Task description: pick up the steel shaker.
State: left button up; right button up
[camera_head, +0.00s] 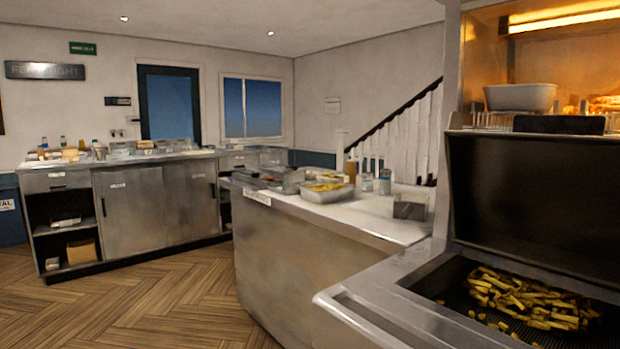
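Two small upright cylinders stand side by side on the middle counter, behind the tray of chips. The left cylinder (367,182) is pale with a bluish band, and the right cylinder (384,183) is greyer. Either could be the steel shaker; they are too small to tell. Neither of my grippers is in view, and nothing is touching the cylinders.
The middle steel counter (310,211) also bears a tray of chips (327,190), an amber bottle (350,168) and a steel box (410,207). At right, a fry station (411,279) holds loose chips (520,300). Wooden floor (150,300) is clear at left.

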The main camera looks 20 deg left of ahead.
aim_at(287, 173)
jog(key=i+j, duration=0.25)
jog(key=i+j+z, duration=0.1)
jog(key=i+j, duration=0.2)
jog(key=j, duration=0.2)
jog(key=i+j, duration=0.25)
jog(key=j, duration=0.15)
jog(key=i+j+z, duration=0.1)
jog(key=i+j, duration=0.15)
jog(key=j, duration=0.15)
jog(key=i+j, duration=0.25)
jog(key=j, duration=0.15)
jog(key=i+j+z, duration=0.1)
jog(key=j, duration=0.3)
jog(key=i, duration=0.1)
